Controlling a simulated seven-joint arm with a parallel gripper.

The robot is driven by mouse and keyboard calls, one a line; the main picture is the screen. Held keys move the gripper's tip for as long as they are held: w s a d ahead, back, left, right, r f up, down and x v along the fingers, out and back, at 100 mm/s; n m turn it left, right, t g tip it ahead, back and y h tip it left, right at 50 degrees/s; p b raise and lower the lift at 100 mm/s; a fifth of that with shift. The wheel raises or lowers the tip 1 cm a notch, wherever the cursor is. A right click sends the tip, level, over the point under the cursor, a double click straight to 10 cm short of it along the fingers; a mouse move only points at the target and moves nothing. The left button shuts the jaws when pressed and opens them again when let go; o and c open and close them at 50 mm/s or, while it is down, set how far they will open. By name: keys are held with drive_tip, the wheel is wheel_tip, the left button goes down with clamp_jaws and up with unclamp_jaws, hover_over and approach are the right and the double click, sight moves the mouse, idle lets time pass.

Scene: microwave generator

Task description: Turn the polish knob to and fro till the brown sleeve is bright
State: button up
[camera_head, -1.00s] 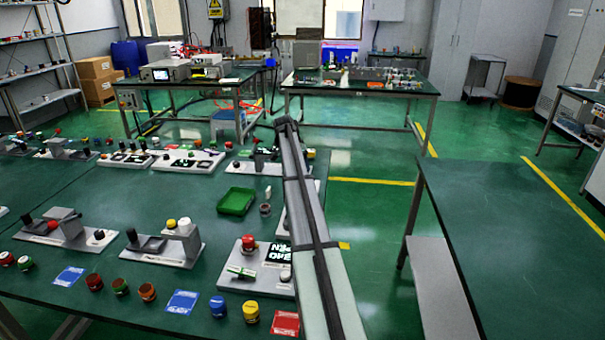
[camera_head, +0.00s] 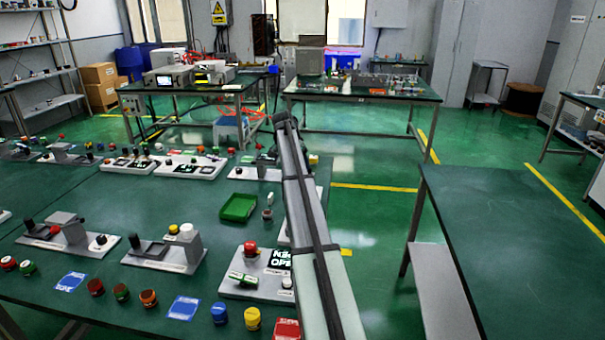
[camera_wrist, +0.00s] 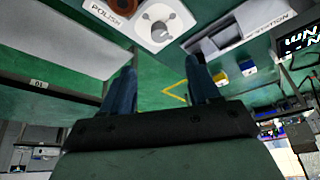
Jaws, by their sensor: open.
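The polish knob (camera_wrist: 159,30) is a round grey knob on a white plate lettered POLISH (camera_wrist: 125,8) at the top of the wrist view. My gripper (camera_wrist: 160,68) is open, with two dark blue fingers apart and nothing between them. In the picture, the knob lies just above the gap between the fingertips, apart from them. In the head view my arm hides part of the benches, and the fingers cannot be made out.
A green tray (camera_head: 239,207) sits on the left bench. Nearer stand a panel with a red button (camera_head: 250,248) and a grey station (camera_head: 165,250). Several coloured caps stand along the front. The right table (camera_head: 520,240) is bare.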

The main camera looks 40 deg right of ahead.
drive_tip(key=x, duration=1.3)
drive_tip(key=shift+f, duration=0.15)
drive_tip(key=shift+c, duration=0.2)
drive_tip(key=c, duration=1)
drive_tip(key=n+t, duration=0.1)
drive_tip(key=n, duration=0.2)
drive_tip(key=n+t+y, duration=0.1)
drive_tip(key=n, duration=0.2)
drive_tip(key=shift+s+d, duration=0.1)
drive_tip(key=n+y, duration=0.1)
drive_tip(key=n, duration=0.2)
drive_tip(key=n+t+y, duration=0.1)
drive_tip(key=n, duration=0.2)
drive_tip(key=shift+d+n+t, duration=0.1)
drive_tip(key=shift+n+t, duration=0.2)
